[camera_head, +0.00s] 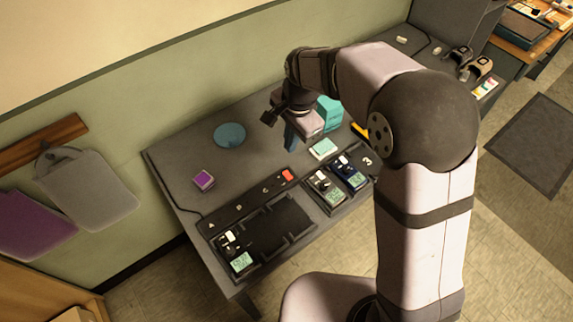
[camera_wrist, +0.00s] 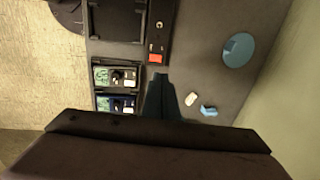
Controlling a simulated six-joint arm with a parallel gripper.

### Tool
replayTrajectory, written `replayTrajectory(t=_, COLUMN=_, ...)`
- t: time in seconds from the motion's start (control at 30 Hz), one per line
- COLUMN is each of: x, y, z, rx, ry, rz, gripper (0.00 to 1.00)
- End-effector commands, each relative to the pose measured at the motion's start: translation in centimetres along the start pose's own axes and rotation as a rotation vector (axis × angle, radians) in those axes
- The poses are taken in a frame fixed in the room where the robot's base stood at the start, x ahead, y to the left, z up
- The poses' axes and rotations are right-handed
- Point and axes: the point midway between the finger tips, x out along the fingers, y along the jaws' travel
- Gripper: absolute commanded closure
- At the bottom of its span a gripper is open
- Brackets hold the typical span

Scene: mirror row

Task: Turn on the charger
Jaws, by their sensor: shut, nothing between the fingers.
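The charger is a long dark rack (camera_head: 210,228) along the front of the table, with a strip marked with letters behind its bays. A red switch (camera_head: 287,175) sits at the right part of that strip; it also shows in the wrist view (camera_wrist: 155,58). I cannot tell the switch's position. One device with a green screen (camera_head: 235,250) sits in the left bay, and two more (camera_head: 325,188) sit at the right. The middle bays look empty. My gripper (camera_head: 290,143) is shut and empty, pointing down above the table behind the switch; its fingers show in the wrist view (camera_wrist: 160,85).
A teal block (camera_head: 329,110), a pale green block (camera_head: 323,148) and a yellow item (camera_head: 360,131) are near my gripper on the right. A blue disc (camera_head: 230,135) and a purple block (camera_head: 204,180) lie left of it. The tabletop between them is clear.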

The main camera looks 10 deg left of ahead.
Motion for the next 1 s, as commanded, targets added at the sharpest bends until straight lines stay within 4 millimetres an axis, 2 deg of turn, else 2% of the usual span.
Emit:
replayTrajectory(t=0.53, x=9.1, y=0.2, z=0.1, rx=-0.001, ry=-0.002, rz=0.005, gripper=1.00)
replayTrajectory(t=0.8, x=11.8, y=0.1, z=0.1, rx=-0.001, ry=-0.001, rz=0.002, gripper=1.00)
replayTrajectory(t=1.0, x=12.7, y=0.1, z=0.1, rx=-0.001, ry=-0.001, rz=0.002, gripper=1.00)
